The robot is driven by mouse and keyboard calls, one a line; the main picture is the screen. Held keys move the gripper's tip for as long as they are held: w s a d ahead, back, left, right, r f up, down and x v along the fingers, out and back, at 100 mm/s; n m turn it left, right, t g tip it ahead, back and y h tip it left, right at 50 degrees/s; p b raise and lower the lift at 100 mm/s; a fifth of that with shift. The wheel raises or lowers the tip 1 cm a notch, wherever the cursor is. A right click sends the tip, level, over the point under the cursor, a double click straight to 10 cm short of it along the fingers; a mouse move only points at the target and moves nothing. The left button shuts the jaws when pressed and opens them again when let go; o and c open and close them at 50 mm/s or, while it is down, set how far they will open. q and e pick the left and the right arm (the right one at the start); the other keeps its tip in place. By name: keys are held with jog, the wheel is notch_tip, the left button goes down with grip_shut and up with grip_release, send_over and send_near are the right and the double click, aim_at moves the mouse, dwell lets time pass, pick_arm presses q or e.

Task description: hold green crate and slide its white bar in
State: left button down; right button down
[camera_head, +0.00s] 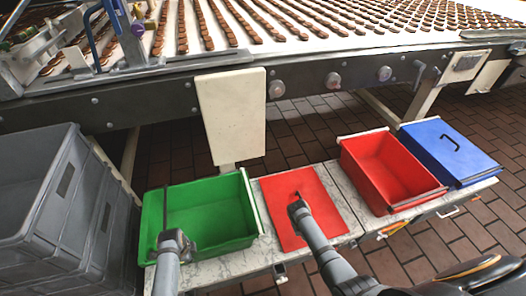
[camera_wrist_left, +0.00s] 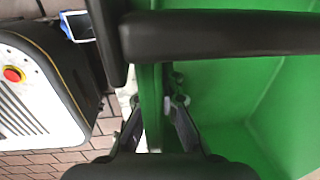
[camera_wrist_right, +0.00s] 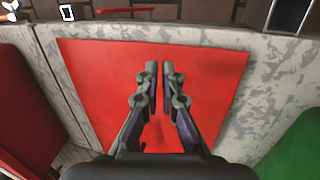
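The green crate (camera_head: 222,208) stands empty on the marbled bench at left. A white bar (camera_head: 248,188) runs along its right rim. My left gripper (camera_head: 172,238) is at the crate's front rim, near the left corner. In the left wrist view, its fingers (camera_wrist_left: 155,115) lie on either side of the green wall (camera_wrist_left: 151,95); whether they press on it is unclear. A dark bar (camera_wrist_left: 230,36) crosses that view and hides part of the crate. My right gripper (camera_wrist_right: 159,85) is empty above a flat red panel (camera_wrist_right: 215,75), its fingertips a narrow gap apart.
To the right stand a red crate (camera_head: 390,165) and a blue box (camera_head: 460,165) with a dark hook-shaped mark on top. Grey crates (camera_head: 60,220) are stacked at far left. Behind runs a conveyor (camera_head: 330,75) with rows of biscuits. A white panel (camera_head: 230,110) hangs behind the green crate.

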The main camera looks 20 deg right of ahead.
aim_at(251, 198)
jog(key=w+a+r+m+y, duration=0.3)
jog(key=w+a+r+m, duration=0.1)
jog(key=w+r+m, duration=0.6)
jog(key=w+a+r+m+y, duration=0.3)
jog(key=w+a+r+m, duration=0.2)
jog(key=w+r+m, duration=0.5)
jog(key=s+a+f+n, duration=0.2)
jog(key=a+f, duration=0.4)
jog(key=f, duration=0.2)
jog(key=shift+s+a+t, duration=0.15)
jog(key=shift+s+t, duration=0.1)
jog(key=shift+t, duration=0.15)
jog(key=a, duration=0.9)
